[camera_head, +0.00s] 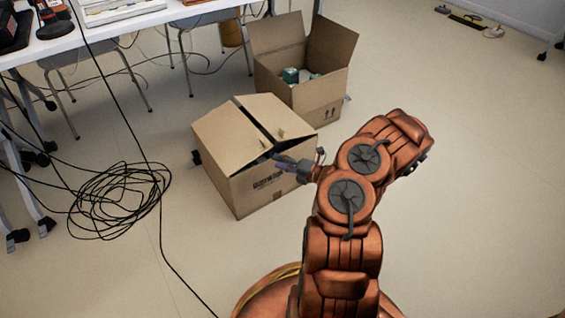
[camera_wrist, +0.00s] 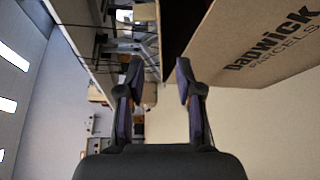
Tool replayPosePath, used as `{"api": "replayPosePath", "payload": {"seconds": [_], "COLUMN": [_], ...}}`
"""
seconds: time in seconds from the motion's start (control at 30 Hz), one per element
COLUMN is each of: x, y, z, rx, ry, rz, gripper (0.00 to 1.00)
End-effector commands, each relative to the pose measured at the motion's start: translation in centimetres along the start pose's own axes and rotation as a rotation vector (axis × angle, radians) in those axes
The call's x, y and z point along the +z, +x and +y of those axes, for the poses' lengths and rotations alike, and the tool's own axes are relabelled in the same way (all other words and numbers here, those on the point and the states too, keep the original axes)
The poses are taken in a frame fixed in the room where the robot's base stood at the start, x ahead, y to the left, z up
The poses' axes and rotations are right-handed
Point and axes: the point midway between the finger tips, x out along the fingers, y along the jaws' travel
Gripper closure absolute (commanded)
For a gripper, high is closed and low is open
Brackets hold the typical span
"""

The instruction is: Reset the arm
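My arm is copper-coloured and stands folded at the lower right of the head view. My gripper (camera_head: 284,163) is at the right side of the near cardboard box (camera_head: 243,188), by its upper edge. In the wrist view my gripper (camera_wrist: 158,82) shows two dark fingers spread apart with nothing between them. The near box also shows in the wrist view (camera_wrist: 255,60), at upper right, with printed lettering on its side. In the head view its top flaps are partly closed, with a dark gap between them. I cannot tell whether a finger touches the box.
An open cardboard box (camera_head: 318,98) with small items inside stands behind the near box. A coiled black cable (camera_head: 120,200) lies on the floor at left, with one strand running forward. A white table (camera_head: 130,22) and chairs stand at upper left.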

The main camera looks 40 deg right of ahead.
Motion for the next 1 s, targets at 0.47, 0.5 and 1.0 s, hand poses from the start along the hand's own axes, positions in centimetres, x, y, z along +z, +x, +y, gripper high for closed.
{"api": "replayPosePath", "payload": {"seconds": [0.47, 0.5, 1.0], "x": [0.0, 0.0, -2.8], "y": [-0.5, -0.5, 3.1], "z": [0.0, 0.0, 11.2], "rx": [0.000, 0.000, 0.095], "ry": [0.000, 0.000, -0.229], "rz": [0.000, 0.000, 0.180], "gripper": [0.65, 0.65, 0.65]}}
